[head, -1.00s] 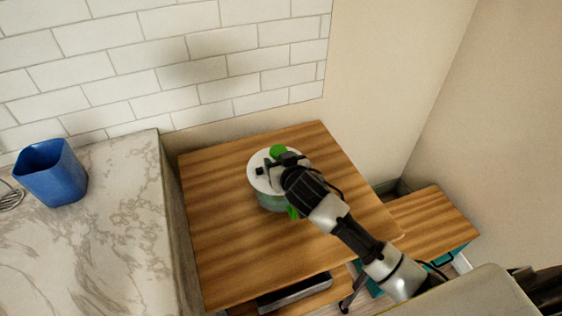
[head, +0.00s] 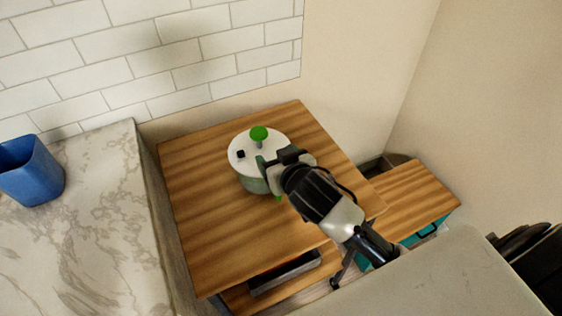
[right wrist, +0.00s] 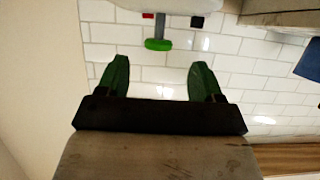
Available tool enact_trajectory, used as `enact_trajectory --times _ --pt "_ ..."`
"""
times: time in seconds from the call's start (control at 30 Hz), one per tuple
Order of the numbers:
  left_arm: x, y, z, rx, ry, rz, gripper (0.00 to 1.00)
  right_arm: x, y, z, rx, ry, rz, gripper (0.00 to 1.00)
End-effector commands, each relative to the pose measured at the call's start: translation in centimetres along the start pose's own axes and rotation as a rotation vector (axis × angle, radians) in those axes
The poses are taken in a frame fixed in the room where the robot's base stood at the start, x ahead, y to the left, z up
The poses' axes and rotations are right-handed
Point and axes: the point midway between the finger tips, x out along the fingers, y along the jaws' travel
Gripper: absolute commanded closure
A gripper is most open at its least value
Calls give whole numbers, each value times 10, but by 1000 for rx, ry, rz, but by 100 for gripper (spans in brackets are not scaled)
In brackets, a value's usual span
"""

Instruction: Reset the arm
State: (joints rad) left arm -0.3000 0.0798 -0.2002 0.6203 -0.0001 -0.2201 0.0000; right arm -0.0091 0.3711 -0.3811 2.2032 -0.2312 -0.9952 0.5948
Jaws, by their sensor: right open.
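My left gripper is not in view.
The wooden top (head: 205,215) is clear around the pot. A marble counter (head: 90,220) with a blue container (head: 32,172) is at the left. A lower wooden surface (head: 415,190) is at the right. A tiled wall (head: 150,60) stands behind.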

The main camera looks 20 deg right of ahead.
Motion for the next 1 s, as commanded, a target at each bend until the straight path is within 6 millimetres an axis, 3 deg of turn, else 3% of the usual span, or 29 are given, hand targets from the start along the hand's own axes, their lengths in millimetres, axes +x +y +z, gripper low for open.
enact_trajectory --times 0.2,0.77,0.87,1.0 --pt "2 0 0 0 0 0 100 -19 0 0 -1 -1 0 33" --pt "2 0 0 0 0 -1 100 -21 0 2 0 -6 2 33" --pt "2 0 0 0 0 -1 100 -28 2 18 -3 -66 12 33" --pt "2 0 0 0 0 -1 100 -54 9 69 -25 -274 32 33"
